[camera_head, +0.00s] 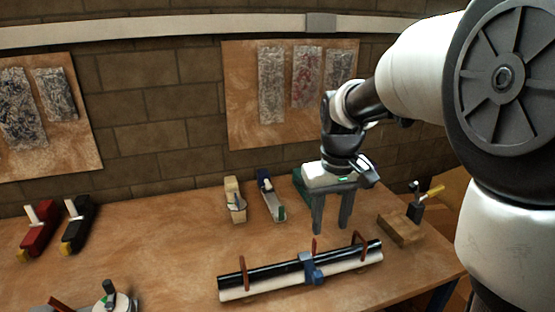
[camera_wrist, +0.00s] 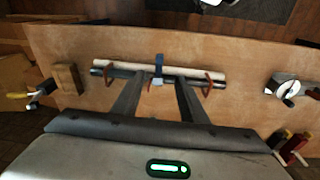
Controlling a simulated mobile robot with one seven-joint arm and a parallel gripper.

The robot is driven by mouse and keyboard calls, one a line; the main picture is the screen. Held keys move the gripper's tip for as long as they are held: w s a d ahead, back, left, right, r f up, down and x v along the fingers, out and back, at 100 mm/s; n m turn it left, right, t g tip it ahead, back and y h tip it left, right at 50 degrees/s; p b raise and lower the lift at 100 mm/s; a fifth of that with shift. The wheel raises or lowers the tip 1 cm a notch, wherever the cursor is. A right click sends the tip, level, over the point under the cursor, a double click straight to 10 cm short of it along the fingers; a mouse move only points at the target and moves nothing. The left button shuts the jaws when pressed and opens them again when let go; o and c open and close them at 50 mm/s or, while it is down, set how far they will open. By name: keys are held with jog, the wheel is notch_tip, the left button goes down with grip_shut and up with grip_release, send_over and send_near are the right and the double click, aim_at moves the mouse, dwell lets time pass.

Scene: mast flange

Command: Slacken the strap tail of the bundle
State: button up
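The bundle is a black rod (camera_head: 270,274) lying along a white rod (camera_head: 260,291) near the front of the bench. A blue strap (camera_head: 311,268) with a blocky blue part wraps around its middle; a blue piece hangs toward the front. In the wrist view the strap (camera_wrist: 159,66) shows between my fingers. I cannot tell its loose tail from the rest. My gripper (camera_head: 332,231) is open and empty, fingers pointing down, behind and above the bundle, right of the strap. Its fingers (camera_wrist: 159,79) also show in the wrist view, apart from the strap.
Reddish-brown uprights (camera_head: 243,272) stand at the bundle. A wooden block (camera_head: 402,228) with a yellow-handled tool is at right. Two clamp-like tools (camera_head: 234,198) (camera_head: 270,198) stand behind. Red (camera_head: 40,230) and black (camera_head: 78,224) tools lie at left. Bare bench lies left of the bundle.

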jog(key=g, duration=0.1)
send_near(318, 273)
notch_tip(318, 273, down, 10)
jog(key=shift+w+d+f+b, duration=0.1)
jog(key=shift+d+b, duration=0.05)
jog(key=shift+b, duration=0.15)
grip_shut()
